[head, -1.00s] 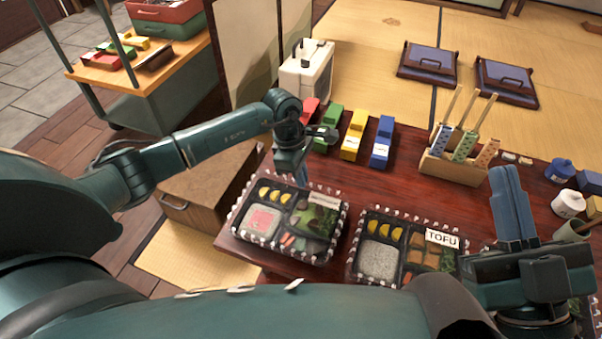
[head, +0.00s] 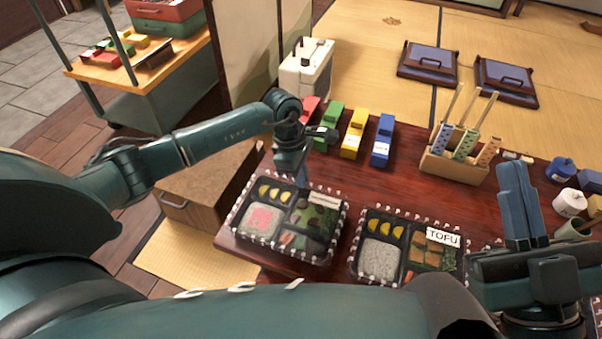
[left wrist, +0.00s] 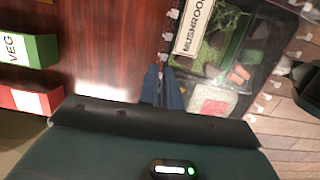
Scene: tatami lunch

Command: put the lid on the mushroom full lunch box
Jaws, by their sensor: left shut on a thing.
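The mushroom lunch box (head: 238,237) stands on the dark red table, left of the tofu box. It shows rice, yellow pieces and greens, and its MUSHROOM label is readable in the left wrist view (left wrist: 191,28). A clear lid with pale tabs along its rim (left wrist: 166,40) seems to lie over it; whether it sits fully down I cannot tell. My left gripper (head: 303,178) is at the box's far edge, shut on the lid's edge; its fingers (left wrist: 165,86) hide the grip. My right gripper (head: 519,205) is raised at the right, fingers together, holding nothing visible.
The tofu lunch box (head: 379,254) stands close on the right. Red, green (head: 328,127), yellow (head: 353,134) and blue (head: 383,140) blocks line up behind. A wooden holder (head: 452,170) and small jars stand at the right.

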